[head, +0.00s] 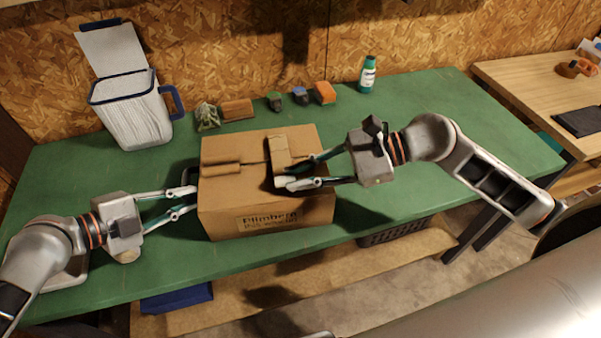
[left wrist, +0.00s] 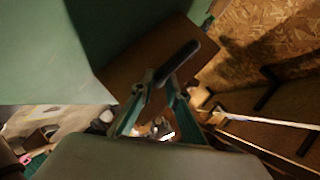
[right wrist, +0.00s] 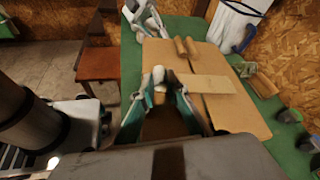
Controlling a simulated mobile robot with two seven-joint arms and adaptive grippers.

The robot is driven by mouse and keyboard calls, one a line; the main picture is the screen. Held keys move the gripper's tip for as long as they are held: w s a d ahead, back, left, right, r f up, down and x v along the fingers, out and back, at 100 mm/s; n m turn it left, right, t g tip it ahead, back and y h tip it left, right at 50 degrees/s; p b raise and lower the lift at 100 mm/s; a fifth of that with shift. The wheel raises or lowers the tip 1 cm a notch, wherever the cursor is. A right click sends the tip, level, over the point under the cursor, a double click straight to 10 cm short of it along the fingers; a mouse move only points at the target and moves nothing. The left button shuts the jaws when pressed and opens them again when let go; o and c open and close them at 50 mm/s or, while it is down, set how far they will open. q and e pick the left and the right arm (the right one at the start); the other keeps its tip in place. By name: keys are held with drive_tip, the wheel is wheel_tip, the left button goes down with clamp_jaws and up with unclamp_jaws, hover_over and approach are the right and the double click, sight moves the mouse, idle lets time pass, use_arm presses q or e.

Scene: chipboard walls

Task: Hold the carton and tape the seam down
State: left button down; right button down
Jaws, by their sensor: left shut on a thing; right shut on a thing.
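The brown cardboard carton (head: 225,195) stands upright on the green table, and a seam runs across its top. My left gripper (head: 190,198) is at the carton's left side, its fingers shut on it as far as I can tell; the left wrist view shows the brown carton face (left wrist: 140,55) close behind the fingertips. My right gripper (head: 292,178) is over the top, right of the middle, shut on a tan piece (head: 284,150) that looks like tape. In the right wrist view this light strip (right wrist: 208,84) crosses the seam. The exact grip is partly hidden.
Behind the carton are a white bin (head: 132,110) with its lid up, a brown block (head: 237,109), small dark and orange items (head: 324,93) and a green bottle (head: 368,75). The table is clear to the right. A wooden table (head: 530,75) stands at the right.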

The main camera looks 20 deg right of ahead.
drive_tip(key=shift+f, duration=0.65)
drive_tip(key=c, duration=1.9)
unclamp_jaws()
drive_tip(key=v, duration=0.8)
